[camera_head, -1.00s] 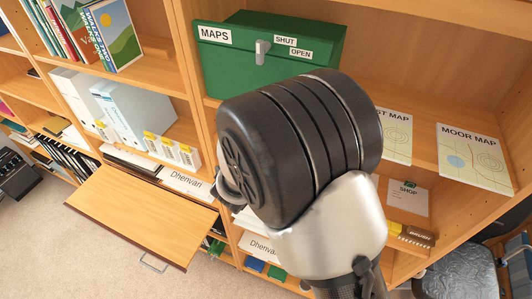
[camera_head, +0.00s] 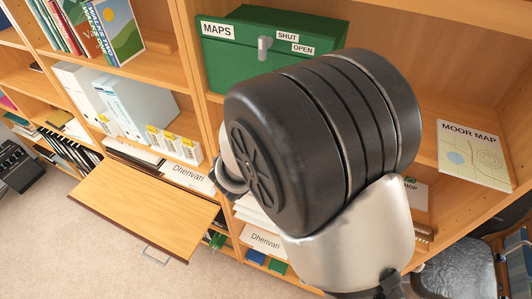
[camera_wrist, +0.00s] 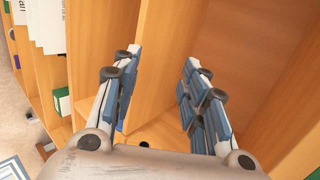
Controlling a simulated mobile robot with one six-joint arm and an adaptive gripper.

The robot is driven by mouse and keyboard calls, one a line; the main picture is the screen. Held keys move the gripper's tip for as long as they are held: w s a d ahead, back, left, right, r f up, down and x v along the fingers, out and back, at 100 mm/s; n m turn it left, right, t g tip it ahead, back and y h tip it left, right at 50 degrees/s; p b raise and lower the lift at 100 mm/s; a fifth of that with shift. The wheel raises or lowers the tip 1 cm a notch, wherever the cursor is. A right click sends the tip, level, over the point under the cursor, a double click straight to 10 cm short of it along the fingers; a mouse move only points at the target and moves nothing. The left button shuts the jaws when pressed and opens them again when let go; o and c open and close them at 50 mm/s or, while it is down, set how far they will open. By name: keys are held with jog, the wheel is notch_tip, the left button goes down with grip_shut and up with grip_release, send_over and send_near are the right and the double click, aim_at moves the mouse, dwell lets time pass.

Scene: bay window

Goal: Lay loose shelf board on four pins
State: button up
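My gripper (camera_wrist: 160,85) shows in the wrist view with its two blue-padded fingers apart. I see nothing clearly held between them. Behind and between the fingers are wooden panels of the shelving (camera_wrist: 240,45), with an upright panel edge running down the middle. I cannot tell whether any of this wood is the loose shelf board. In the head view my dark wrist joint and pale arm link cover the centre, and the fingers are hidden. A flat wooden panel (camera_head: 145,208) with a metal handle juts out at lower left. No pins can be made out.
A green MAPS box (camera_head: 265,60) stands on the upper shelf. A MOOR MAP (camera_head: 473,155) lies to the right. White binders (camera_head: 120,110) and books (camera_head: 112,30) fill the left bays. A chair (camera_head: 460,272) is at lower right. Carpet (camera_head: 60,265) is clear at lower left.

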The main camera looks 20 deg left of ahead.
jog(key=shift+w, duration=0.1)
jog(key=shift+v, duration=1.25)
jog(key=shift+v, duration=1.3)
jog(key=shift+v, duration=1.2)
